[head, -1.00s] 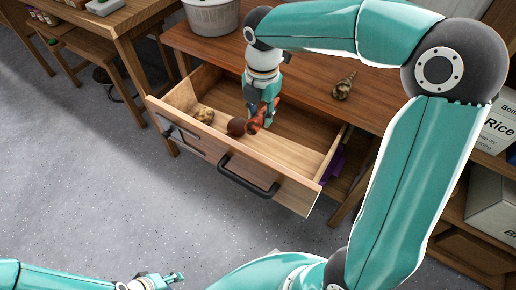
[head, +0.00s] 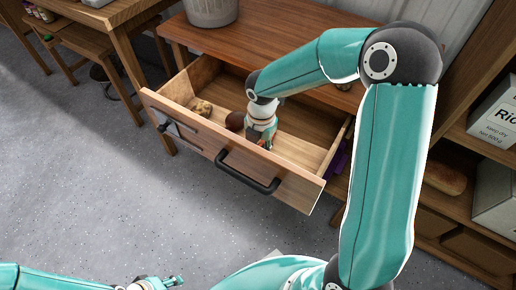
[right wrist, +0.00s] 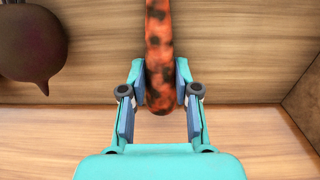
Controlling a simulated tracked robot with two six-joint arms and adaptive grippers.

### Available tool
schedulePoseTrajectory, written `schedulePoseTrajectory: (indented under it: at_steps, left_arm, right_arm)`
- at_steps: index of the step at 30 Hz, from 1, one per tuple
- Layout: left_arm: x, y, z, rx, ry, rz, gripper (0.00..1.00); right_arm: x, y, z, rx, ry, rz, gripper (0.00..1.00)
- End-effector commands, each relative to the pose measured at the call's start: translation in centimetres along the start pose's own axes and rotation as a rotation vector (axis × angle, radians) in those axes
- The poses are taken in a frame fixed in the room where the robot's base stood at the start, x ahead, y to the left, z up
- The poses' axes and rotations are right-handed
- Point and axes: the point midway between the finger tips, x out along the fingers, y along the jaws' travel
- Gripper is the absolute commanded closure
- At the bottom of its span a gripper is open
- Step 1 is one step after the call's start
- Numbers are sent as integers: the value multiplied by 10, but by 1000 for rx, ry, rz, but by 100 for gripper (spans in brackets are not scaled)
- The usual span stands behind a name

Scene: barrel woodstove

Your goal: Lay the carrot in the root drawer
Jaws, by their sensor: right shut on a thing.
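The root drawer (head: 290,190) is pulled open from the wooden table. My right gripper (head: 262,142) is down inside it, near the middle. In the right wrist view my right gripper (right wrist: 160,88) is shut on the carrot (right wrist: 158,40), which is orange with dark patches and points away from the palm. I cannot tell whether the carrot touches the drawer floor. In the head view the carrot is mostly hidden by the gripper. My left gripper (head: 172,281) is at the bottom edge, apart from the drawer; its jaws are too small to read.
A dark round root (head: 235,121) lies in the drawer left of the carrot; it also shows in the right wrist view (right wrist: 30,38). A pale knobbly root (head: 203,108) lies at the drawer's left end. The drawer's right part is clear. A bucket (head: 211,10) stands on the table.

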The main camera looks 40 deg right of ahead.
Motion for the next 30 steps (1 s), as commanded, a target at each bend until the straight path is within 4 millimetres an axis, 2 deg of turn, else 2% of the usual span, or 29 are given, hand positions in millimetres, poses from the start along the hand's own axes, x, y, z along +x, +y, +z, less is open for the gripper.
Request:
schedulePoseTrajectory:
  at_steps: [10,11,15,25,30]
  left_arm:
    - [2,-1,0,0,0,0,60]
    - [2,-1,0,0,0,0,60]
    - [1,0,0,0,0,0,60]
    - [0,0,0,0,0,0,60]
    - [-4,2,0,0,0,0,60]
  right_arm:
    - [4,0,0,1,0,1,100]
    - [4,0,0,1,0,0,68]
    - [4,0,0,1,0,0,44]
    - [2,0,0,1,0,1,44]
    - [-13,1,0,1,-2,3,44]
